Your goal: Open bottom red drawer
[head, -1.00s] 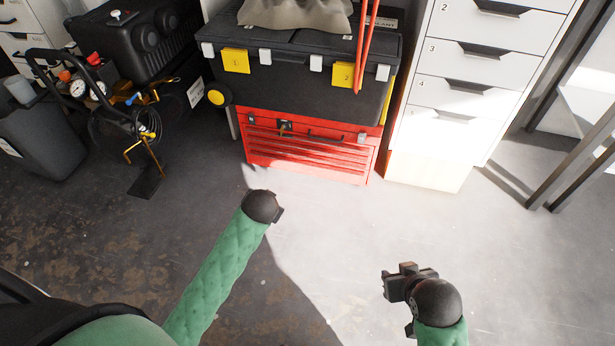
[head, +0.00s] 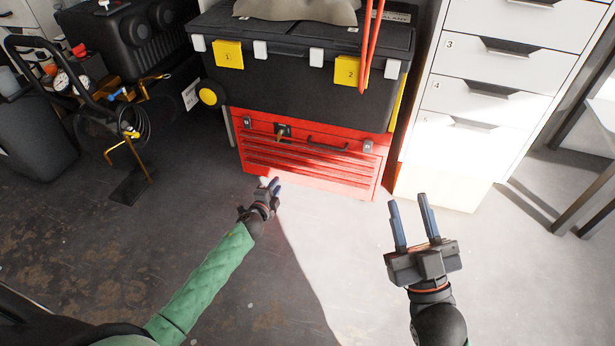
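The red tool chest (head: 310,150) stands on the floor under a black toolbox. Its front shows several horizontal drawer lines, and the bottom red drawer (head: 305,181) is shut at floor level. A dark handle and latches show on the upper part of the chest. My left gripper (head: 270,183) is in front of the chest's lower left, its fingers pointing at it; the gap between them is hard to make out. My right gripper (head: 412,217) is open and empty, its two fingers pointing up, to the right and in front of the chest.
A black toolbox (head: 290,80) with yellow tags sits on the chest. A white drawer cabinet (head: 475,110) stands close at the right. A pressure washer with hoses (head: 100,100) is at the left. The floor (head: 310,250) in front is clear.

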